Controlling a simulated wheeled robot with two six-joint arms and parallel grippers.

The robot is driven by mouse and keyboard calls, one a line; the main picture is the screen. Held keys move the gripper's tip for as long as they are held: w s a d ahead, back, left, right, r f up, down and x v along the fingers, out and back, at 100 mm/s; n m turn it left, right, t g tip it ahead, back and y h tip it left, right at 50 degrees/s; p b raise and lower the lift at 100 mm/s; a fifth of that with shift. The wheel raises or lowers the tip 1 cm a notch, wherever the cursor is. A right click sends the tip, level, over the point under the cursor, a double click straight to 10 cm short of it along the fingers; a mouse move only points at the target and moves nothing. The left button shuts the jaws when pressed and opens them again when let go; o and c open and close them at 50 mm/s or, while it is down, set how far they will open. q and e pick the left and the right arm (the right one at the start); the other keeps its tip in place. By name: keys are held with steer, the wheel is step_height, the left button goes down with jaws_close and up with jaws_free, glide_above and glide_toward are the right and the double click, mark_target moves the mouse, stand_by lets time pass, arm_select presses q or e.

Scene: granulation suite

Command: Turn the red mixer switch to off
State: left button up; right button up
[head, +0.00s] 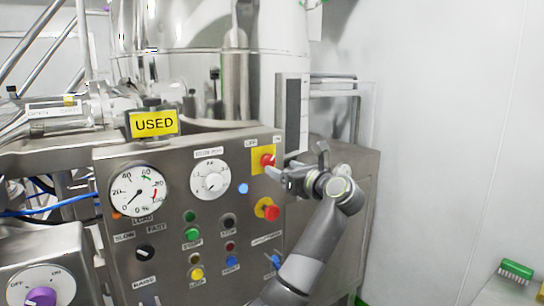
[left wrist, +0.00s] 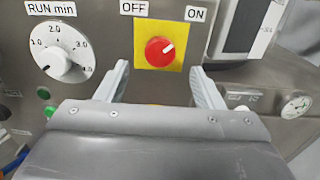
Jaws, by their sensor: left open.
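The red mixer switch (left wrist: 157,54) is a round knob on a yellow plate (left wrist: 143,27), with OFF printed at its upper left and ON at its upper right. Its white mark points up and right, toward ON. In the head view the switch (head: 266,160) is at the panel's upper right. My left gripper (head: 276,172) is in front of the panel, close to the switch. In the left wrist view its two fingers (left wrist: 160,88) are spread, one on each side of the switch, with nothing between them. Contact cannot be told. My right gripper is out of view.
A red emergency knob (head: 267,209) on yellow sits just below the switch. The steel panel (head: 130,232) also carries a gauge (head: 138,190), a white RUN dial (head: 210,179) and several buttons. A green brush (head: 516,270) lies at right.

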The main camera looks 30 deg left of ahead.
mark_target(269, 162)
arm_select(q)
steer(key=p+x, duration=0.1)
steer(key=x, duration=0.5)
steer(key=shift+p, duration=0.35)
steer(key=shift+c, duration=0.2)
steer(key=c, duration=0.9)
steer(key=shift+f, duration=0.1)
